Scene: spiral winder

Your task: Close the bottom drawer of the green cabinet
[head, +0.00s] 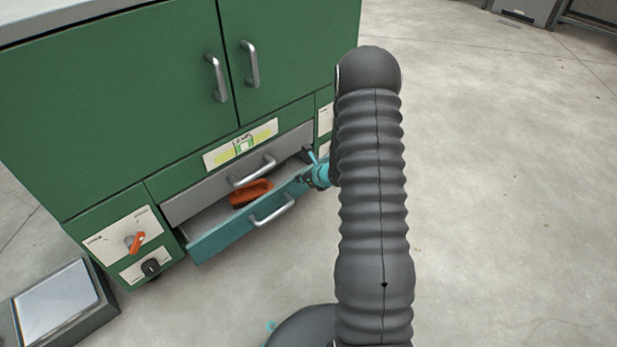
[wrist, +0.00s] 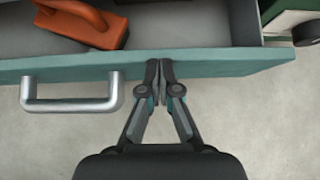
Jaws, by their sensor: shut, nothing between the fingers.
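The green cabinet (head: 110,110) stands at the left of the head view. Its bottom drawer (head: 215,246) has a teal front and is pulled open, with an orange object (head: 250,193) inside. The drawer's silver handle (head: 272,210) is on the front; it also shows in the wrist view (wrist: 72,105). My gripper (wrist: 159,64) is shut and empty, its fingertips at the teal front's top edge, right of the handle. I cannot tell whether they touch it. In the head view my gripper (head: 311,172) is partly hidden by my arm near the drawer's right end.
A grey drawer (head: 192,199) sits just above the open one. A panel with an orange knob (head: 136,241) and a black knob (head: 150,267) is to the left. A grey box (head: 60,305) stands on the floor at lower left.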

